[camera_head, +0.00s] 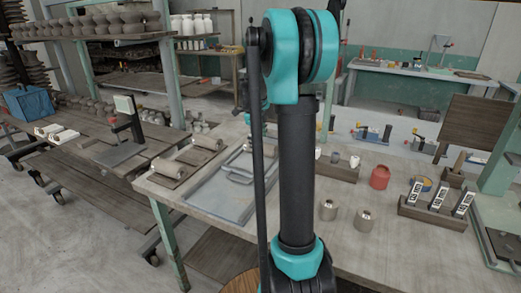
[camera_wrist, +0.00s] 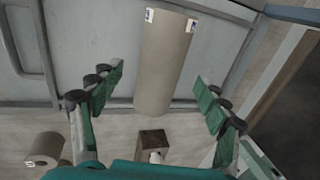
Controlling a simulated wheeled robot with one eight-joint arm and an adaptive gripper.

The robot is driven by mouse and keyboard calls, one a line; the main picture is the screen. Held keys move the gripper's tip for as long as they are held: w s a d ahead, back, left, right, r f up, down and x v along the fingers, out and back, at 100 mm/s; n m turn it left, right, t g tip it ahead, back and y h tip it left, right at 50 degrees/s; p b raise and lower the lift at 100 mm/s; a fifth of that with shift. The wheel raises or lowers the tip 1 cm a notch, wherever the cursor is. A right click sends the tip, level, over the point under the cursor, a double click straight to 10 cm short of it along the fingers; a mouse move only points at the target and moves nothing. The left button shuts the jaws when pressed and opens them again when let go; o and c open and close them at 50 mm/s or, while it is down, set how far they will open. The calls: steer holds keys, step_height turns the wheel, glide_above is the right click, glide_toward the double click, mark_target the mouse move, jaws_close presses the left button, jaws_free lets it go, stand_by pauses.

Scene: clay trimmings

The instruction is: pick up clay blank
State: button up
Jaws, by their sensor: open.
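In the wrist view, a long tan cylinder (camera_wrist: 166,62), which looks like the clay blank, is over the grey tray (camera_wrist: 88,35) with small printed tags at its upper end. My gripper (camera_wrist: 160,88) is open, with one green finger on each side of the cylinder's lower part and visible gaps to both. I cannot tell how far the fingertips are above it.
A shorter tan cylinder (camera_wrist: 44,150) and a dark brown block (camera_wrist: 153,141) are near the gripper's base. Two grey cylinders (camera_head: 328,210) (camera_head: 364,221) stand right of my arm. A red container (camera_head: 380,177) and a tagged wooden rack (camera_head: 433,212) are farther right.

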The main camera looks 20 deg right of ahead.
mark_target(260, 143)
steer(key=shift+x, duration=1.9)
steer(key=shift+c, duration=0.6)
jaws_close()
